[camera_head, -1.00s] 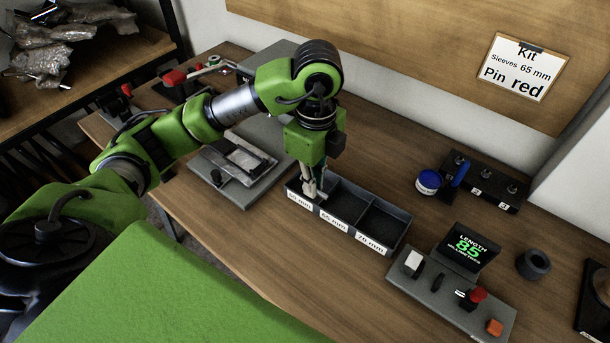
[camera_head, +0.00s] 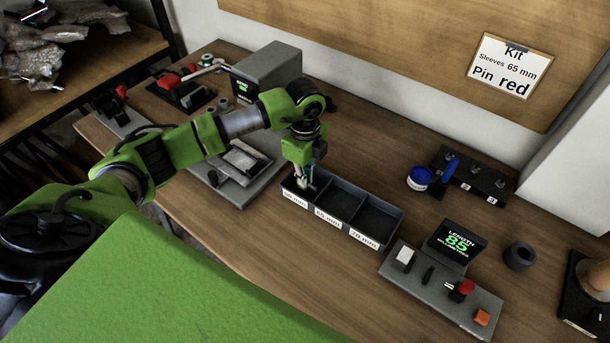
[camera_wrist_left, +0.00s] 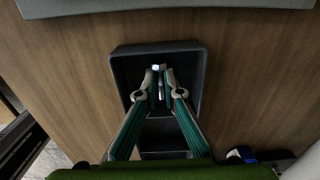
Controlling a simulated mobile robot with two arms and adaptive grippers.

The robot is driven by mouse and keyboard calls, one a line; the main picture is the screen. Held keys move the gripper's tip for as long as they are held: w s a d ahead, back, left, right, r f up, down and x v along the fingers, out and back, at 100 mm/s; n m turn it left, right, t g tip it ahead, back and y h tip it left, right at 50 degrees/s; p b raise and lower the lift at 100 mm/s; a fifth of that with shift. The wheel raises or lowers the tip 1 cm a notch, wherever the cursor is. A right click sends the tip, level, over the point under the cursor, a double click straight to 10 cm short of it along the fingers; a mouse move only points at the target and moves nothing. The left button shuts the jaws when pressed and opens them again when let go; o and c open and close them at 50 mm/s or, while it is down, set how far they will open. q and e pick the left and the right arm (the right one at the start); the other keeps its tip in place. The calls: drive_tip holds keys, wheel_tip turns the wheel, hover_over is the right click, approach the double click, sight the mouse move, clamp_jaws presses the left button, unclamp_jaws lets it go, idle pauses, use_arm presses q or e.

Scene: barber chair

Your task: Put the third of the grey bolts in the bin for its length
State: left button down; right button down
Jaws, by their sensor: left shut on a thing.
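My left gripper (camera_head: 306,184) points down over the leftmost compartment of the dark three-part bin tray (camera_head: 364,238), whose front labels read 65 mm in the middle and 70 mm at the right; the left label is partly unclear. In the left wrist view the fingertips (camera_wrist_left: 160,88) are close together above one compartment of the tray (camera_wrist_left: 118,70). A small pale end of what looks like a grey bolt (camera_wrist_left: 156,68) shows at the tips; the fingers hide most of it. My right gripper is not in view.
A gauge with a display (camera_head: 457,241) reading LENGTH 85 stands right of the tray on a panel with a red knob. A blue-lidded pot (camera_head: 420,178), a dark rack (camera_head: 474,178) and a dark ring (camera_head: 519,256) stand nearby. A grey box (camera_head: 268,70) stands behind my arm.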

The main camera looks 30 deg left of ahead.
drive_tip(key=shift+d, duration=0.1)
use_arm(q)
drive_tip(key=shift+f, duration=0.2)
drive_tip(key=c, duration=2.2)
unclamp_jaws()
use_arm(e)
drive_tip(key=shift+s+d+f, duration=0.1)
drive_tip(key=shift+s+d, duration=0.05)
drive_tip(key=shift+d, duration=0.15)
